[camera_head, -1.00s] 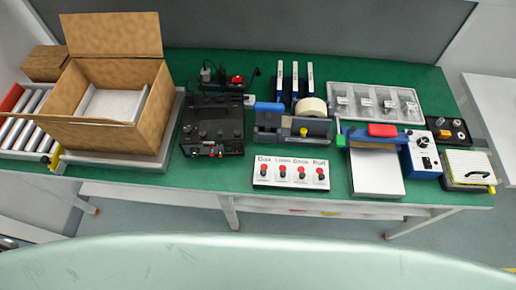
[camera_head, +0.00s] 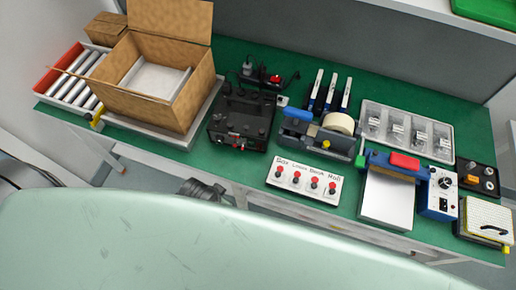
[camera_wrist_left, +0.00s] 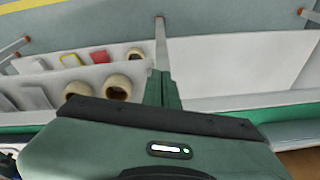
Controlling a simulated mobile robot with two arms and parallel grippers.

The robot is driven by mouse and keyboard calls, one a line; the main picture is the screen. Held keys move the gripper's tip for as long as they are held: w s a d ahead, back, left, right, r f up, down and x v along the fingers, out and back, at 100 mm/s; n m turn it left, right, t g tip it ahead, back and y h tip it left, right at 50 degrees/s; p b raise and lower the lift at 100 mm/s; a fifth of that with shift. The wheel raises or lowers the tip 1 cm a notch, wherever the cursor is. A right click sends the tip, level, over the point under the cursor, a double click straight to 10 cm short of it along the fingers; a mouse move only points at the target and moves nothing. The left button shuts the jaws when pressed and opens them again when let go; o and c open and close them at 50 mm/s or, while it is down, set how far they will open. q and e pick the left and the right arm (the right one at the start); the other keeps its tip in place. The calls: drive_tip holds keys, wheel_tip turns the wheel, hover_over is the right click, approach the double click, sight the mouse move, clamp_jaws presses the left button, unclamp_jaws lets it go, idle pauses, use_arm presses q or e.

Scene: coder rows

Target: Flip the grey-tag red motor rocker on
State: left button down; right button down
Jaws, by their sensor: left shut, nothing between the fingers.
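No grey tag can be made out, so I cannot tell which control is the motor rocker. A black control box (camera_head: 240,122) with small red and dark controls on its front stands on the green bench in the head view. A power strip (camera_head: 268,77) with a red part lies behind it. A smaller black box (camera_head: 477,178) with knobs and an orange-red mark is at the right end. My right gripper is not in view.
An open cardboard box (camera_head: 150,90) stands left of the control box, beside a roller conveyor (camera_head: 72,88). A white panel with red-topped buttons (camera_head: 304,184) and a tape dispenser (camera_head: 318,138) are to its right. Tape rolls (camera_wrist_left: 117,87) lie on a shelf in the wrist view.

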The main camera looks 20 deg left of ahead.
use_arm(q)
wheel_tip(320, 180, up, 12)
drive_tip(key=w+d+m+t+p, duration=0.1)
drive_tip(key=w+d+m+t, duration=0.15)
drive_tip(key=m, duration=0.55)
drive_tip(key=m+t+y+p, duration=0.1)
drive_tip(key=m+t, duration=0.2)
drive_tip(key=m, duration=2.1)
approach(259, 149)
wheel_tip(259, 149, down, 4)
drive_tip(key=shift+w+f, duration=0.1)
drive_tip(key=shift+w, duration=0.1)
drive_tip(key=shift+w+a+p, duration=0.1)
drive_tip(key=shift+w+p, duration=0.35)
drive_tip(key=shift+w, duration=0.75)
drive_tip(key=shift+w+f, duration=0.15)
drive_tip(key=shift+w, duration=0.4)
